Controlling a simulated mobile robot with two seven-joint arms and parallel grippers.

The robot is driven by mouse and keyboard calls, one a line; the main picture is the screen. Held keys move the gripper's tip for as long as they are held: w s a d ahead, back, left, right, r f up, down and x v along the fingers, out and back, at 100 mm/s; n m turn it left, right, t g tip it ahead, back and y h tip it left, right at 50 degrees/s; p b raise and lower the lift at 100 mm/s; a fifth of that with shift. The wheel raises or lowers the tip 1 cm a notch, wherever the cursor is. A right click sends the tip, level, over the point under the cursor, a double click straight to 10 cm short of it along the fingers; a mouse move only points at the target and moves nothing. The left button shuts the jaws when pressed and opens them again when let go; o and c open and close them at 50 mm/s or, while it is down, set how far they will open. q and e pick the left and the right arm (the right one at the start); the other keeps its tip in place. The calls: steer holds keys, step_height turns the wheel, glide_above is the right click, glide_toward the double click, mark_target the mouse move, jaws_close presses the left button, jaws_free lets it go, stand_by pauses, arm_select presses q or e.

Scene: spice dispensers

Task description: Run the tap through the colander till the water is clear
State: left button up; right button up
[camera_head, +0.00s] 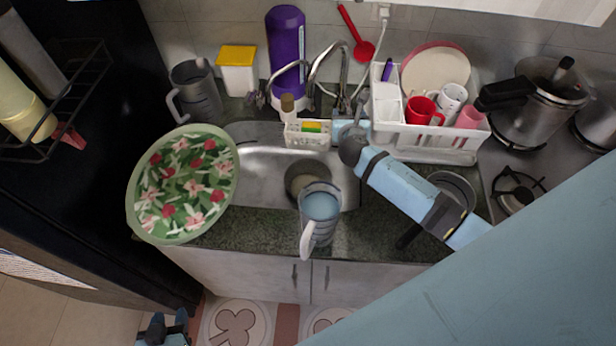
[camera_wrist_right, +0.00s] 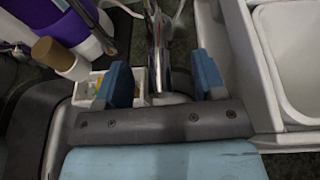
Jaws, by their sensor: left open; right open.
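The chrome tap (camera_head: 328,72) stands behind the steel sink (camera_head: 262,178), its spout arching up. My right gripper (camera_head: 350,128) is open and empty at the tap's base. In the right wrist view, the tap (camera_wrist_right: 158,45) rises between the two spread blue fingers of my right gripper (camera_wrist_right: 162,78); I cannot tell whether they touch it. My left gripper (camera_head: 169,317) is open and empty, low at the bottom left, in front of the cabinets. I see no clear colander. No water stream shows.
A green floral tray (camera_head: 165,222) overhangs the counter at left. A jug (camera_head: 319,204) stands at the sink's front edge. A sponge caddy (camera_head: 307,139) is beside the tap, a white dish rack (camera_head: 450,143) at right. My right forearm partly hides a dark pan (camera_head: 455,185).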

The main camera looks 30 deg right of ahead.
steer(key=shift+s+a+r+p, duration=0.2)
steer(key=shift+s+r+p, duration=0.1)
steer(key=shift+s+p, duration=0.1)
steer(key=v, duration=0.5)
steer(key=shift+s+a+p, duration=0.2)
steer(key=shift+s+p, duration=0.1)
steer(key=shift+p, duration=0.1)
steer(key=shift+f, duration=0.1)
